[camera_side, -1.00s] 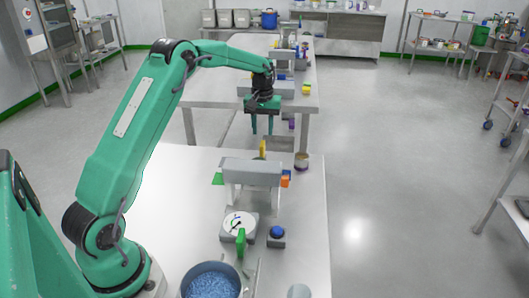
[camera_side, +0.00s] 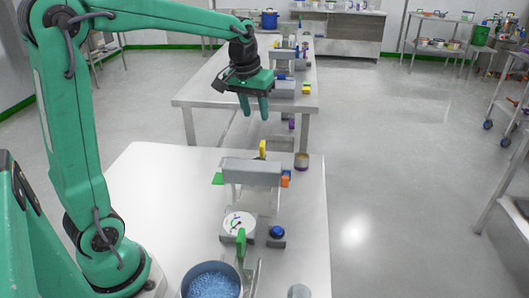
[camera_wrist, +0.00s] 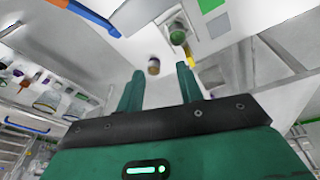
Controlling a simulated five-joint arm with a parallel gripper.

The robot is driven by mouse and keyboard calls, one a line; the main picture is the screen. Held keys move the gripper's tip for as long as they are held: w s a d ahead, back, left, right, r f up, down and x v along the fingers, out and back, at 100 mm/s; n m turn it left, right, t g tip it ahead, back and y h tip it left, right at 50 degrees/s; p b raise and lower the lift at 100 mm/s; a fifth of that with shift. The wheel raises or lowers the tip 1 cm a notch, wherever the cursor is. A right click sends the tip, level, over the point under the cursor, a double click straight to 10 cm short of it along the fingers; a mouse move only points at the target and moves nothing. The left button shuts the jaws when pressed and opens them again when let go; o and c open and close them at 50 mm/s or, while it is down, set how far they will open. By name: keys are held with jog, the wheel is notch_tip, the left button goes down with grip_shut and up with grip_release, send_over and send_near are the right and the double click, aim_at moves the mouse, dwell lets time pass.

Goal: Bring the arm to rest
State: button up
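My green arm rises from the left of the near table in the side view. Its forearm reaches right, with my gripper (camera_side: 255,108) hanging in the air, fingers down, above the far side of the table. In the wrist view my gripper (camera_wrist: 158,82) shows two green fingers apart with nothing held between them. It touches nothing that I can see.
On the near table (camera_side: 160,170) stand a grey raised block (camera_side: 250,172), a white dial gauge (camera_side: 238,224), a blue button (camera_side: 277,232), a pot of blue granules (camera_side: 211,284) and a small cup (camera_side: 301,161). A second table (camera_side: 205,92) stands behind.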

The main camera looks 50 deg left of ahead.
jog(key=s+d+m+t, duration=0.1)
jog(key=s+d, duration=0.1)
jog(key=s, duration=0.4)
jog(key=s+d+m+t, duration=0.1)
jog(key=s+d+m, duration=0.1)
jog(key=s, duration=0.5)
jog(key=s+d+f+m+t, duration=0.1)
jog(key=s+d, duration=0.3)
jog(key=s, duration=0.2)
jog(key=shift+s+d+m, duration=0.25)
jog(key=shift+s+m, duration=0.15)
